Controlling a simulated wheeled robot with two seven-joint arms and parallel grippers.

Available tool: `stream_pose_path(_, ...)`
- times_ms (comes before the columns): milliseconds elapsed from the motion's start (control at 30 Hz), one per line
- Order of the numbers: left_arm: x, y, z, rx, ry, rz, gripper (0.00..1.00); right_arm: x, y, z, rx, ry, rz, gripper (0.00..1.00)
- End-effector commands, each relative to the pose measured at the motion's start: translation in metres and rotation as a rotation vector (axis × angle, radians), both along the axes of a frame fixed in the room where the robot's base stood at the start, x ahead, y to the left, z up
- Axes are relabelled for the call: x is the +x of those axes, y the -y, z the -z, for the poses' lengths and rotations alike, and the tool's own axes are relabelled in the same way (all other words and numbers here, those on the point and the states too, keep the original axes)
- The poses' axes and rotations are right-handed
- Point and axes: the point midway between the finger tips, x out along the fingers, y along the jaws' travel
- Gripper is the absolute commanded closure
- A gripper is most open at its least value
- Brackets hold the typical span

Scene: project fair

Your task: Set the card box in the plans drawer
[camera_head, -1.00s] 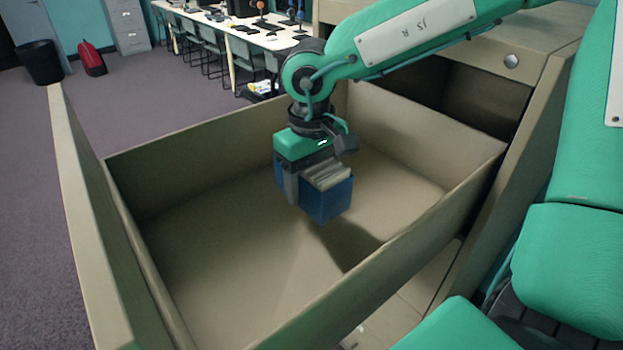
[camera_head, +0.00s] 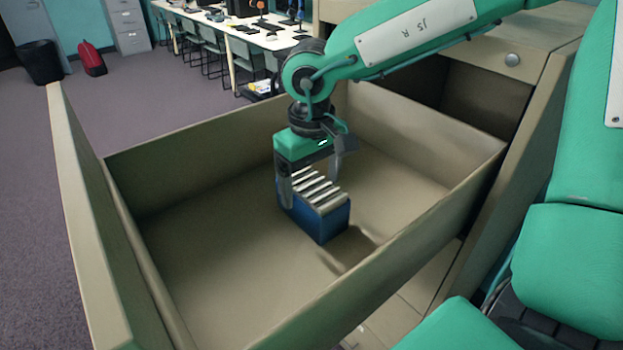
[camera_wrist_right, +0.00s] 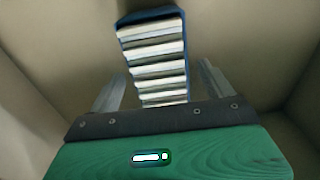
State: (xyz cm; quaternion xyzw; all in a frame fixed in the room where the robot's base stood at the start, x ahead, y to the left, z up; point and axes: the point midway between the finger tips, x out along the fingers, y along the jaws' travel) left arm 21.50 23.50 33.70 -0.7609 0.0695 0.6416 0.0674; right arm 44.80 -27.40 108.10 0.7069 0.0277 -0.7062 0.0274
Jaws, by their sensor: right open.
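The card box (camera_head: 319,220) is a blue box with several pale cards standing in it. It is upright inside the open plans drawer (camera_head: 225,270), near the drawer's middle, and looks to be at or very close to the floor. My right gripper (camera_head: 315,178) is over the box, with its fingers spread apart. In the right wrist view the card box (camera_wrist_right: 152,55) lies between and beyond the two fingers of my right gripper (camera_wrist_right: 160,85), with gaps on both sides. My left gripper is not in view.
The drawer's tall walls surround my right gripper. The cabinet (camera_head: 560,45) stands at the right. Bare drawer floor lies around the box. A long desk (camera_head: 240,45) with chairs, a black bin (camera_head: 40,63) and a red bag (camera_head: 91,58) are far behind.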

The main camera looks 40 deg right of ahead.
Motion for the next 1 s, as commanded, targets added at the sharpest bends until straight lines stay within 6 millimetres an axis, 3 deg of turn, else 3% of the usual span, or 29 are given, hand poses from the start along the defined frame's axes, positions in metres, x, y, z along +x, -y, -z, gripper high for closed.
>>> stream_pose_path(300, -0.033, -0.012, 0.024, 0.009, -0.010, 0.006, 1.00, 0.001, 0.000, -0.020, 0.001, 0.004, 0.000, 0.17)
stream_pose_path(700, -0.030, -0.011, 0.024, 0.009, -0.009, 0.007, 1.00, 0.001, 0.000, -0.109, 0.001, 0.004, 0.001, 0.17)
stream_pose_path(1000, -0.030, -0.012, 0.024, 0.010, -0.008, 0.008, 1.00, 0.000, 0.000, -0.131, 0.000, 0.000, 0.000, 0.17)
